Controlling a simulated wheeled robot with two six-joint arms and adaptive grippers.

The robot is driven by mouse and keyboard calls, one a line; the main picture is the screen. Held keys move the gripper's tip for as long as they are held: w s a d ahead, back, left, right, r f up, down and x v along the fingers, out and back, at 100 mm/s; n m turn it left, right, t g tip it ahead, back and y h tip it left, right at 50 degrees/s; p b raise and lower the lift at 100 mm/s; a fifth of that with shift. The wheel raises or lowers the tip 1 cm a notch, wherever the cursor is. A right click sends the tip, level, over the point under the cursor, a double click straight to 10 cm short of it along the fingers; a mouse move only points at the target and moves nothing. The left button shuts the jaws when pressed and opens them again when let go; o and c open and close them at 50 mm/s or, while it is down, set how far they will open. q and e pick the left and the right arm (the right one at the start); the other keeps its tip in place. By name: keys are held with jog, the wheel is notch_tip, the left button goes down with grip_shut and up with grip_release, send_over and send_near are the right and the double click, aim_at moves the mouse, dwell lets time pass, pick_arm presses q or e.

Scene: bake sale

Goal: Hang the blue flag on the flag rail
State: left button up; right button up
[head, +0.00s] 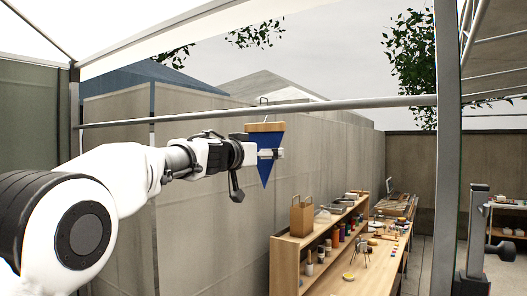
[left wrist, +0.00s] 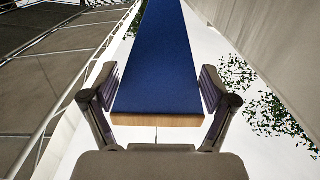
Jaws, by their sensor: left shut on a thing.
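The blue flag (head: 265,170) is a pointed pennant hanging from a wooden bar (head: 265,127) with a thin wire hook (head: 263,102) on top. My left gripper (head: 277,153) is shut on the flag just below the bar. In the left wrist view the flag (left wrist: 157,70) lies between both fingers, with the bar's edge nearest the camera. The flag rail (head: 350,105) is a grey horizontal tube crossing at the hook's height. The hook overlaps the rail in the head view; I cannot tell whether it is around it. My right gripper is out of view.
Below right, a wooden shelf (head: 287,262) and long counter (head: 345,272) hold a paper bag (head: 301,216), bottles and small items. A grey post (head: 448,150) stands at the rail's right end. The rail is clear on both sides of the flag.

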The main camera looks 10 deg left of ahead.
pick_arm(q)
jog(key=s+a+f+b, duration=0.1)
jog(key=s+a+f, duration=0.2)
jog(key=s, duration=0.4)
jog(key=shift+s+b, duration=0.3)
jog(key=shift+b, duration=0.1)
dwell(0.4)
jog(key=shift+s, duration=0.1)
jog(key=o, duration=0.9)
jog(key=shift+r, duration=0.1)
